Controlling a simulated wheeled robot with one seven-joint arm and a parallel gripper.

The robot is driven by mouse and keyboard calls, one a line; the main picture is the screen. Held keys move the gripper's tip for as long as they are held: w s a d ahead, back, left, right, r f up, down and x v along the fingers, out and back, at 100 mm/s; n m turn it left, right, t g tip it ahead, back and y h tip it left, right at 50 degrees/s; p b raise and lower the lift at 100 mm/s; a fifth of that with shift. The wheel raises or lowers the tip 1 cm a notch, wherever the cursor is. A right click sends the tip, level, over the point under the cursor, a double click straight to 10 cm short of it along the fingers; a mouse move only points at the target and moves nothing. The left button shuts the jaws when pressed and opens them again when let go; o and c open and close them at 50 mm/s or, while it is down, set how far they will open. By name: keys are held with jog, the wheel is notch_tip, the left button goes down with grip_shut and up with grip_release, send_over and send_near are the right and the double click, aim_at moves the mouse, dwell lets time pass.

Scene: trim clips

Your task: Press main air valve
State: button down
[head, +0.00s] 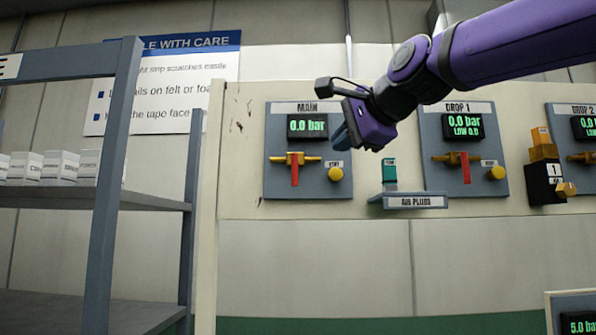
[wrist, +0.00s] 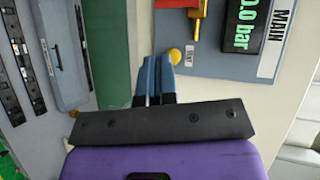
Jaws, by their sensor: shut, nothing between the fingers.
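The MAIN panel (head: 277,185) is a grey plate on the cream board, with a display (head: 307,126) reading 0.0 bar. Its main air valve has a yellow body and a red handle (head: 295,174) that hangs straight down. A round yellow VENT button (head: 335,174) sits at the panel's lower right. My gripper (head: 341,137) is shut and empty, in front of the panel's right edge, above the button in the head view. In the wrist view the blue fingertips (wrist: 158,62) lie beside the yellow button (wrist: 174,56); contact cannot be told. The red handle (wrist: 176,3) is cut off at the top edge.
DROP 1 (head: 463,185) reads 0.0 bar, with its red handle down. An AIR PLUGS ledge (head: 415,202) holds a teal plug (head: 389,172) below my gripper. A yellow and black device (head: 544,172) is at right. A grey shelf (head: 60,197) with white boxes stands at left.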

aim_at(296, 175)
dwell(0.3)
jog(key=x, duration=1.3)
jog(key=shift+w+r, duration=0.15)
jog(key=shift+r, duration=0.2)
jog(key=shift+w+a, duration=0.3)
jog(key=shift+w, duration=0.1)
jog(key=shift+a, duration=0.1)
jog(key=shift+m, duration=0.3)
